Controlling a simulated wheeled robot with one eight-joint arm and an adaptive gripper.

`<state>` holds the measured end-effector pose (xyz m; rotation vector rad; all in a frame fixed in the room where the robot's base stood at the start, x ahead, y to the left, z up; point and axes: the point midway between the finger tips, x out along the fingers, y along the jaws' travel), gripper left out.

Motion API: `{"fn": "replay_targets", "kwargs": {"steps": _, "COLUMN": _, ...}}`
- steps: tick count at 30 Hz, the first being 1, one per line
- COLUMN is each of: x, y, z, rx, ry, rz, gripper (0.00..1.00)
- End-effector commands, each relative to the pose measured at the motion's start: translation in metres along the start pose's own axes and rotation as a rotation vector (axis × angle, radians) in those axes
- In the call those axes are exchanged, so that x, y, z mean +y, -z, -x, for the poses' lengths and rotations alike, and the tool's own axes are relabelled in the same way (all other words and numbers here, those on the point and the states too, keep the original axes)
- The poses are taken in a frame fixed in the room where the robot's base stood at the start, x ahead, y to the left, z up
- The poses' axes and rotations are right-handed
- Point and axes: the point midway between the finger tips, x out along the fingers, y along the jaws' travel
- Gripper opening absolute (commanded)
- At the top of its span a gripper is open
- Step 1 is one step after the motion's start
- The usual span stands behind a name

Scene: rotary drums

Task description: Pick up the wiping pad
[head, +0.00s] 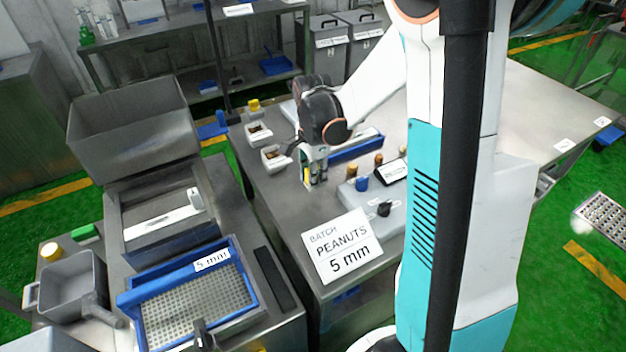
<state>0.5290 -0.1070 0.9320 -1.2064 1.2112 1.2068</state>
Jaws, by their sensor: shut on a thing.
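My gripper (315,172) is at the end of my white arm, low over the grey steel table near its left side. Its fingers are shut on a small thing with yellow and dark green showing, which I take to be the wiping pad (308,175). The fingers hide much of it. I cannot tell whether it touches the table top or hangs just above it.
The steel table (285,215) holds small white trays (275,157), a blue-edged tray (357,145), a grey panel with knobs (378,210) and a "PEANUTS 5 mm" sign (341,246). A blue-framed sieve (195,300) and grey bins stand left.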

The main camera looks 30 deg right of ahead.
Motion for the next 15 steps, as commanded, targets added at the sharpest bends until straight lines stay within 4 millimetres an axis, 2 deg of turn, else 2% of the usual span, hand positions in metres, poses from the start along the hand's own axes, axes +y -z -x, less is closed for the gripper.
{"fn": "replay_targets", "kwargs": {"steps": 1, "x": 0.000, "y": 0.000, "z": 0.015, "rx": 0.000, "ry": 0.000, "rz": 0.000, "gripper": 0.00}}
{"fn": "replay_targets", "kwargs": {"steps": 3, "x": 0.000, "y": 0.000, "z": 0.032, "rx": 0.000, "ry": 0.000, "rz": 0.000, "gripper": 0.00}}
{"fn": "replay_targets", "kwargs": {"steps": 15, "x": 0.000, "y": 0.000, "z": 0.121, "rx": 0.000, "ry": 0.000, "rz": 0.000, "gripper": 0.00}}
